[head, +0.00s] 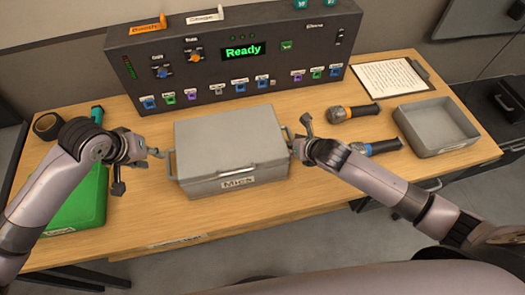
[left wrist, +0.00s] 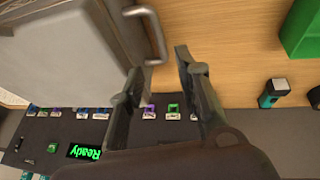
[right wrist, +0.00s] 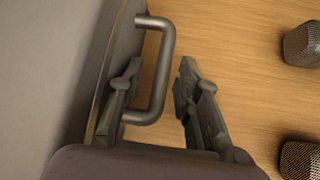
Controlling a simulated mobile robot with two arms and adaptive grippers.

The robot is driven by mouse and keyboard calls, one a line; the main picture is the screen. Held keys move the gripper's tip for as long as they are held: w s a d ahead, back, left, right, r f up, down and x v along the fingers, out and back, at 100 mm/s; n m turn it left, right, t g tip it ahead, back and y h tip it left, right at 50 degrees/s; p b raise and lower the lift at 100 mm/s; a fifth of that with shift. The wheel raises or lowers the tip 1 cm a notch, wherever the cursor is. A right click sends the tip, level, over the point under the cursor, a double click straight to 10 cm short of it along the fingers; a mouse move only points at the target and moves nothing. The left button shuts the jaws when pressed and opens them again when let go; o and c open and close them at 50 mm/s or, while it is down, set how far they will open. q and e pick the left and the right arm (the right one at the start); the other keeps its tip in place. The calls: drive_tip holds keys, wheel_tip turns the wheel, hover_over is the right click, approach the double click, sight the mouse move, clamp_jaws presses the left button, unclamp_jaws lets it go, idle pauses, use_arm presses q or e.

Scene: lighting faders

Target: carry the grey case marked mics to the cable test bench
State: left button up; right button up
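The grey case marked Mics (head: 230,150) sits closed on the wooden table, with a side handle at each end. My left gripper (head: 150,160) is open at the left handle; in the left wrist view the fingertips (left wrist: 160,62) are by the handle (left wrist: 157,35), not closed on it. My right gripper (head: 300,138) is open at the right handle; in the right wrist view its fingers (right wrist: 158,75) stand either side of the handle (right wrist: 165,65), with a gap on the outer side. I cannot identify a cable test bench in these views.
A dark console (head: 220,65) showing Ready stands behind the case. A green box (head: 75,205) is at the left. Two microphones (head: 355,111), an open grey tray (head: 436,127) and a clipboard (head: 392,78) are at the right. The wooden table's (head: 130,240) front edge is near the case.

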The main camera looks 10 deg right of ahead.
drive_tip(key=v, duration=1.1)
drive_tip(key=shift+s+r, duration=0.2)
drive_tip(key=shift+s, duration=0.1)
